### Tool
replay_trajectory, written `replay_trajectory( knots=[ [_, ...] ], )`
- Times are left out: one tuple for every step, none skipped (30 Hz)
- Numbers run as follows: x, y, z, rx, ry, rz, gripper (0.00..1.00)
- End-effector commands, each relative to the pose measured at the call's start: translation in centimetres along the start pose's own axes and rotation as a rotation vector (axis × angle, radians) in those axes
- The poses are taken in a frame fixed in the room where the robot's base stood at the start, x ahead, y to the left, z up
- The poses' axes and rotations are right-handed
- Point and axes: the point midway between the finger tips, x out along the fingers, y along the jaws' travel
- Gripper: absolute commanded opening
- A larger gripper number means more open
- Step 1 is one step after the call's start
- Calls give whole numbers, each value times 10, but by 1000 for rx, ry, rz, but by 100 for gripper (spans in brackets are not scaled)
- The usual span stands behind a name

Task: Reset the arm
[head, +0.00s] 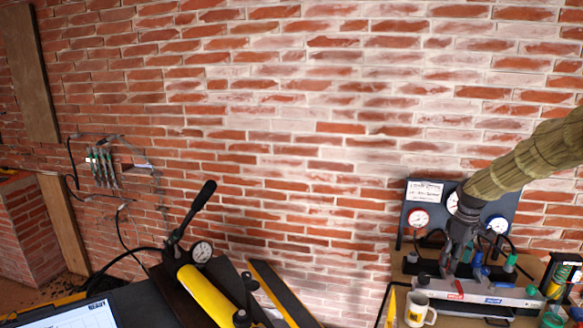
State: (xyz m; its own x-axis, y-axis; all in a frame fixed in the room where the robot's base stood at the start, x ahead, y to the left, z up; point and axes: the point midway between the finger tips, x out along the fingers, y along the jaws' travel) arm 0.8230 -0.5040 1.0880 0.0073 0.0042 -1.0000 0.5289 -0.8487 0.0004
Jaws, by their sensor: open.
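My arm, in a tan ribbed sleeve, comes in from the right edge of the head view. My gripper (456,256) hangs from it, dark and pointing down, in front of the gauge panel (425,191) at the lower right. It is open, and I see nothing held in it. Its fingertips are small and dark against the valves behind, so I cannot tell whether they touch anything there.
Below my gripper is a grey manifold (490,292) with coloured valves, and a white mug (419,310) beside it. A yellow hand pump (205,297) with a black lever lies lower left, near a laptop (75,315). The brick wall (290,120) fills the back.

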Motion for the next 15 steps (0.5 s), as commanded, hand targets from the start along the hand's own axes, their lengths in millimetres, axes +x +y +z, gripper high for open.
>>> replay_trajectory(
  knots=[
    [10,-6,-2,0,-1,-2,62],
    [15,-9,-4,2,-1,-2,62],
    [22,-13,-5,4,1,-3,62],
    [27,-16,-5,6,2,-4,62],
    [33,-20,-6,8,2,-5,62],
    [41,-24,-6,12,4,-5,62],
    [46,-28,-7,16,5,-7,62],
    [54,-32,-7,20,6,-8,62],
    [62,-37,-8,24,8,-8,62],
    [69,-42,-8,27,9,-9,62],
    [77,-47,-8,31,10,-10,62],
    [87,-53,-8,37,12,-11,62],
    [98,-60,-7,42,12,-14,62],
    [106,-65,-7,47,14,-14,62],
    [121,-75,-6,55,16,-17,62]
  ],
)
